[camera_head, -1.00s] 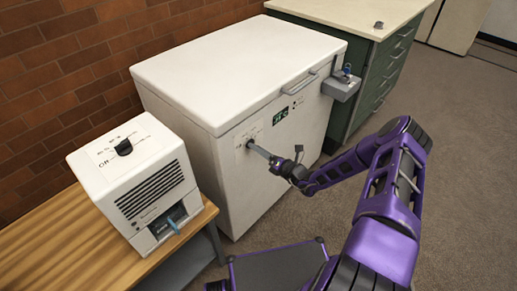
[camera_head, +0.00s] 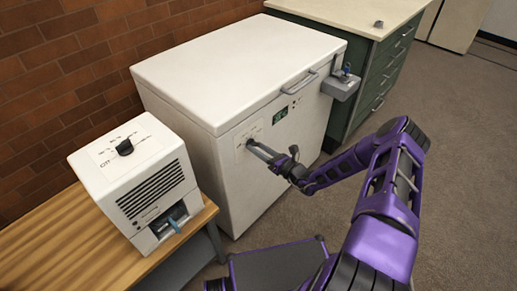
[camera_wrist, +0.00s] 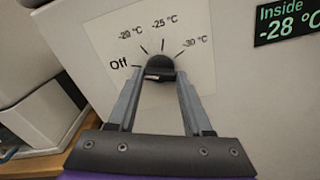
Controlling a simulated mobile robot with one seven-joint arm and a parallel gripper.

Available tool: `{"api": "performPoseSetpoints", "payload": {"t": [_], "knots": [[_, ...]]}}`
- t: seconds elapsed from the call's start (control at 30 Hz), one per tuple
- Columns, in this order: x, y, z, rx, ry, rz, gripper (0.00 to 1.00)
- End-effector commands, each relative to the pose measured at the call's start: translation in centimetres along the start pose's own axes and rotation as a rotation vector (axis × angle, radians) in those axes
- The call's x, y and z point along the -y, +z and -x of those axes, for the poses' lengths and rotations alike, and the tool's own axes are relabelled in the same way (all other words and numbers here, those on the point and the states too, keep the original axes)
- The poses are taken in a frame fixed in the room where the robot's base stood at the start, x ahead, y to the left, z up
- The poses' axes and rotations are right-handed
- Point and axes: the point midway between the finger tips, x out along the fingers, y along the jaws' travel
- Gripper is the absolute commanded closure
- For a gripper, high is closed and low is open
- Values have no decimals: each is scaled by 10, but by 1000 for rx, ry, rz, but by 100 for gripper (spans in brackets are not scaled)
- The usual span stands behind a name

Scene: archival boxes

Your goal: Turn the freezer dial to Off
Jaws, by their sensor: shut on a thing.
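The freezer dial (camera_wrist: 160,64) is a dark round knob on a white label plate on the front of the white chest freezer (camera_head: 235,65). The plate (camera_wrist: 105,35) reads Off at the left, then -20, -25 and -30 °C clockwise. My gripper (camera_wrist: 159,78) has one finger on each side of the dial and is shut on it; it also shows at the freezer front in the head view (camera_head: 252,145). The fingertips cover the dial's lower part, and I cannot tell which mark it points to. The freezer display (camera_wrist: 288,20) reads Inside -28 °C.
A white box with a black knob (camera_head: 125,147) and a front slot stands on a wooden bench (camera_head: 60,240) at the left. A grey bracket (camera_head: 342,87) sticks out from the freezer's right front. A green drawer cabinet (camera_head: 385,75) stands behind. The floor at right is clear.

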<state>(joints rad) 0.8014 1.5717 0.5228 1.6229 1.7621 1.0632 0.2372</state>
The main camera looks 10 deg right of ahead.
Motion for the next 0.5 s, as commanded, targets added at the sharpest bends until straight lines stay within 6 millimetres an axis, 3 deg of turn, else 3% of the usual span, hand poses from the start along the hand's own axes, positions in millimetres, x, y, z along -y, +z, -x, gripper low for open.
{"api": "performPoseSetpoints", "payload": {"t": [0.23, 0.27, 0.4, 0.5], "knots": [[0, -1, 1, -2, 0, 2, 100], [0, -1, 1, -2, 0, 2, 48], [0, -1, 1, -1, 0, 1, 23], [0, 0, 0, -1, 0, 1, 20]]}}
